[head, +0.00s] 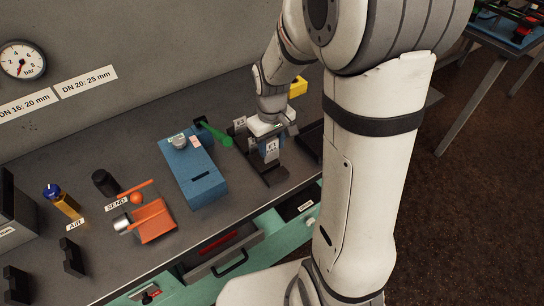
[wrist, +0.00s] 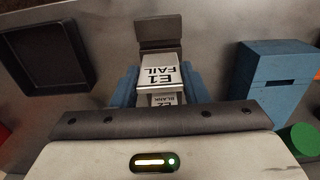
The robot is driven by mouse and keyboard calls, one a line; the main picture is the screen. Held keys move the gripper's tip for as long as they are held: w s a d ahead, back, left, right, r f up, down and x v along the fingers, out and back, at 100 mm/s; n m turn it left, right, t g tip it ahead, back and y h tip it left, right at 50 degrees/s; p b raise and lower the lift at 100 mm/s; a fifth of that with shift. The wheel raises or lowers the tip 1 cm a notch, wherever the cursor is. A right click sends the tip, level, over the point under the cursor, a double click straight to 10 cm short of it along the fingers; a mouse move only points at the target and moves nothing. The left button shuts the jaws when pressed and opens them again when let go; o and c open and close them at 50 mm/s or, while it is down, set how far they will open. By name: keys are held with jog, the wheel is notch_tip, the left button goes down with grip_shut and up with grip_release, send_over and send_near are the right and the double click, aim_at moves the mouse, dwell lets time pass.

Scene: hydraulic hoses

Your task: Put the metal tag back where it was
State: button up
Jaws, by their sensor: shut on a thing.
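The white metal tag (wrist: 160,72) reads "E1 FAIL" and lies between the blue fingers of my gripper (wrist: 159,80) in the wrist view. My gripper is shut on it. In the head view my gripper (head: 270,140) holds the tag (head: 271,148) over a dark stand (head: 273,176) on the bench. A second white plate (wrist: 168,99) reading "BLANK" shows just below the tag in the wrist view. A dark upright block (wrist: 158,35) stands beyond the tag. I cannot tell whether the tag touches the stand.
A blue box (head: 197,180) with a slot stands left of my gripper, with a green part (head: 214,132) beside it. A black tray (wrist: 47,55) lies on the other side. A yellow block (head: 298,86) is behind. An open drawer (head: 228,254) juts from the bench front.

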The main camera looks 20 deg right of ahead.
aim_at(272, 160)
jog(key=shift+f, duration=2.8)
jog(key=shift+f, duration=0.2)
jog(key=o, duration=1.1)
jog(key=shift+c, duration=0.2)
jog(key=shift+r, duration=0.1)
notch_tip(272, 160, up, 12)
jog(key=s+r+m+t, duration=0.1)
jog(key=s+r, duration=0.2)
jog(key=s, duration=0.4)
jog(key=s+r+m+t, duration=0.2)
jog(key=s+r, duration=0.1)
jog(key=s, duration=0.4)
jog(key=shift+d+r+m, duration=0.3)
